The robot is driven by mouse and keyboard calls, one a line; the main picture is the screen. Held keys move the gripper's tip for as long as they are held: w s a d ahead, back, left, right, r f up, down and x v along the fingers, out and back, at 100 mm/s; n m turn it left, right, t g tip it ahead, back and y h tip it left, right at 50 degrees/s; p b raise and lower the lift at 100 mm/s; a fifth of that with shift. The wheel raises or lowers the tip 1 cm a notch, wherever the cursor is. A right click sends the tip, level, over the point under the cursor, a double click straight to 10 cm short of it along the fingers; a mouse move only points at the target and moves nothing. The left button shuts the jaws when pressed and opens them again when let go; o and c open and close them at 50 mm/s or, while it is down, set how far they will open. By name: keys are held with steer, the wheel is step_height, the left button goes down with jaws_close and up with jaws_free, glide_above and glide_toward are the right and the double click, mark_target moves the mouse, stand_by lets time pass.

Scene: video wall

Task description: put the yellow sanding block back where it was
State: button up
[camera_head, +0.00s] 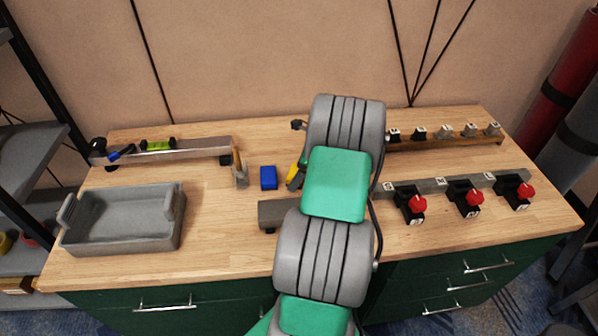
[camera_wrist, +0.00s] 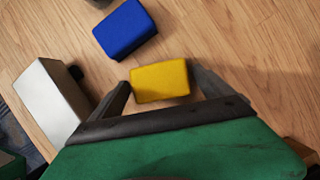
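The yellow sanding block (camera_wrist: 160,81) sits between the two fingers of my gripper (camera_wrist: 161,75) in the wrist view, with a fingertip against each side. My gripper looks shut on it. I cannot tell whether the block rests on the wood or is slightly lifted. In the head view, a yellow patch of the block (camera_head: 292,175) shows left of my arm, which hides most of my gripper. A blue block (camera_head: 268,177) lies just left of it on the workbench (camera_head: 225,262); it also shows in the wrist view (camera_wrist: 125,29).
A grey box (camera_head: 280,214) stands in front of the blocks, partly behind my arm. A grey tray (camera_head: 120,248) is at the left, a rail with red-knobbed devices (camera_head: 465,199) at the right.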

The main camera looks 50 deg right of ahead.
steer(key=v, duration=1.2)
steer(key=w+a+r+n, duration=0.3)
steer(key=a+n, duration=0.3)
steer(key=a, duration=0.4)
steer(key=w+a+r+n, duration=0.3)
steer(key=a+n, duration=0.3)
steer(key=a, duration=0.4)
steer(key=s+a+n+h, duration=0.1)
steer(key=s+a+n, duration=0.4)
steer(key=a+n, duration=0.4)
steer(key=s+a+f+n+h, duration=0.1)
steer(key=s+a+n, duration=0.4)
steer(key=a+n, duration=0.4)
steer(key=shift+s+a+n+g+p, duration=0.2)
steer(key=shift+a+n+g+p, duration=0.15)
steer(key=shift+a, duration=0.25)
steer(key=shift+d, duration=0.1)
